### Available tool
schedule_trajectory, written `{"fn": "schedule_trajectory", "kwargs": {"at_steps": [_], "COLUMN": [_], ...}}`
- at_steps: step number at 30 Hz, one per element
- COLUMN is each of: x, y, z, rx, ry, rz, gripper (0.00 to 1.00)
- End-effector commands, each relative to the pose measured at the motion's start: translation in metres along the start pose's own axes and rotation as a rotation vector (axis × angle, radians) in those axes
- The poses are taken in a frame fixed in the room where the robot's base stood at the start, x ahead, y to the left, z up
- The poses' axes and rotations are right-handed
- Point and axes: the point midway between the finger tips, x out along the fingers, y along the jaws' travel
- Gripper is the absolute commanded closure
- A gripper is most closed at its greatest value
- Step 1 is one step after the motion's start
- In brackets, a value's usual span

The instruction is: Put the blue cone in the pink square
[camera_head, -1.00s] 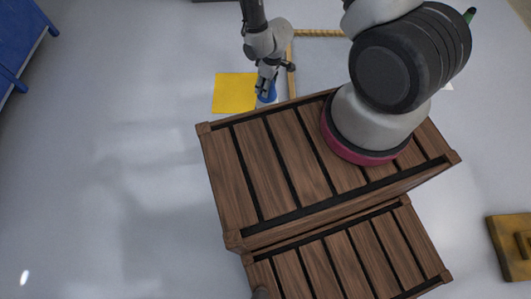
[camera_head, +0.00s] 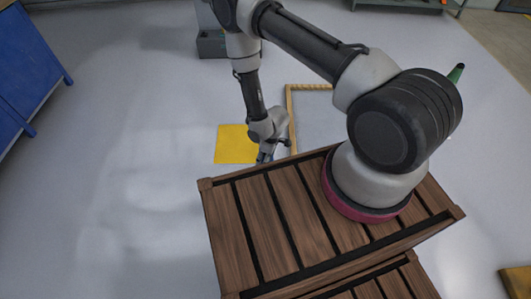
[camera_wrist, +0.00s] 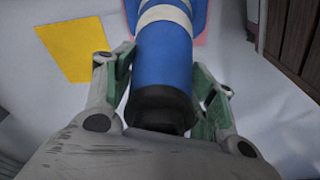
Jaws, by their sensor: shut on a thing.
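The blue cone (camera_wrist: 163,60) has white bands and a black tip. In the wrist view, my gripper (camera_wrist: 165,88) is shut on its narrow upper end, with the green fingers on either side. The cone's wide base is at the top edge, partly cut off. Pink patches of the pink square (camera_wrist: 202,32) show beside and behind the cone, which hides much of it. I cannot tell whether the base touches the floor. In the head view, my gripper (camera_head: 265,155) is low, beyond the crate's far edge, and the cone is not clearly visible there.
A yellow square (camera_head: 236,145) lies on the floor left of my gripper. A wooden frame (camera_head: 290,115) stands to its right. The slatted wooden crate (camera_head: 255,225) is close in front. A blue cabinet (camera_head: 28,65) stands at the far left. Floor on the left is clear.

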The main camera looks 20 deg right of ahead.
Motion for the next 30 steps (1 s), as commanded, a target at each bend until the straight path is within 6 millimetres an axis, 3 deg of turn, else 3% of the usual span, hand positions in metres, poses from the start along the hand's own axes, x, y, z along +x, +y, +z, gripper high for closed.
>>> {"fn": "schedule_trajectory", "kwargs": {"at_steps": [9,10,13,24,30], "x": [0.001,0.002,0.001,-0.001,-0.029], "y": [0.0,0.0,0.0,0.0,0.001], "z": [0.0,0.0,0.0,-0.001,-0.001], "rx": [0.0,0.0,0.0,0.0,0.001], "ry": [0.001,0.0,0.0,0.001,0.002], "rz": [0.001,0.0,0.0,0.0,0.001], "gripper": [1.0,0.4,0.22,0.22,0.22]}}
